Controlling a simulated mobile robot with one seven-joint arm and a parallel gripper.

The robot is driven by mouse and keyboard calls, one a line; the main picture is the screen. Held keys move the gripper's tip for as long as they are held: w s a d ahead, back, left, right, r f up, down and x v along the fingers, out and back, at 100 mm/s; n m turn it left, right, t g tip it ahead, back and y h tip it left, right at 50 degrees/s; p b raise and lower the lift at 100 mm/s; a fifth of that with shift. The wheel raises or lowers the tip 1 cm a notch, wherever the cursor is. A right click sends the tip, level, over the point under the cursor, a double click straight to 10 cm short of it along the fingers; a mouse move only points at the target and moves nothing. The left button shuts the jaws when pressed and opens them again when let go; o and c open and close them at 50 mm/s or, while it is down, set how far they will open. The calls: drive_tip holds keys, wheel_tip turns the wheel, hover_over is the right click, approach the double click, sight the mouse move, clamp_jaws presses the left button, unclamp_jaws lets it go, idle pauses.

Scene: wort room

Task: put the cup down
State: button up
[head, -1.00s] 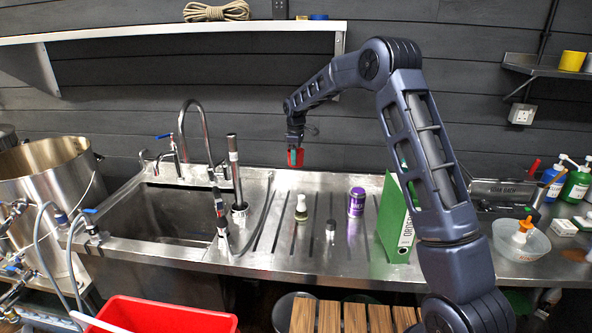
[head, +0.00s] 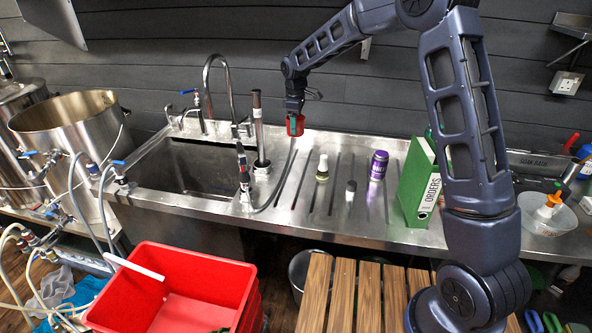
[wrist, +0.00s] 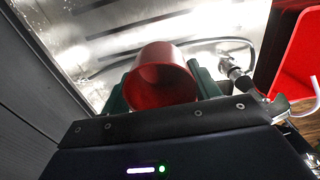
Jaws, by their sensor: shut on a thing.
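A red cup (head: 299,124) is held by my gripper (head: 295,122) above the back part of the steel sink counter (head: 335,143), close to the wall. In the wrist view the cup (wrist: 160,78) sits between the two green fingers of my gripper (wrist: 162,88), which are shut on it. Its open mouth and dark red inside face the wrist camera. The steel surface shows behind it, and I cannot tell the exact height of the cup over it.
A tap (head: 258,130) and the sink basin (head: 195,165) lie left. A red crate (head: 180,285) is in front.

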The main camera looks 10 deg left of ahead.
wheel_tip(320, 180, down, 19)
drive_tip(key=shift+r, duration=0.15)
idle(0.5)
drive_tip(key=o, duration=1)
drive_tip(key=shift+c, duration=0.2)
wheel_tip(320, 180, up, 12)
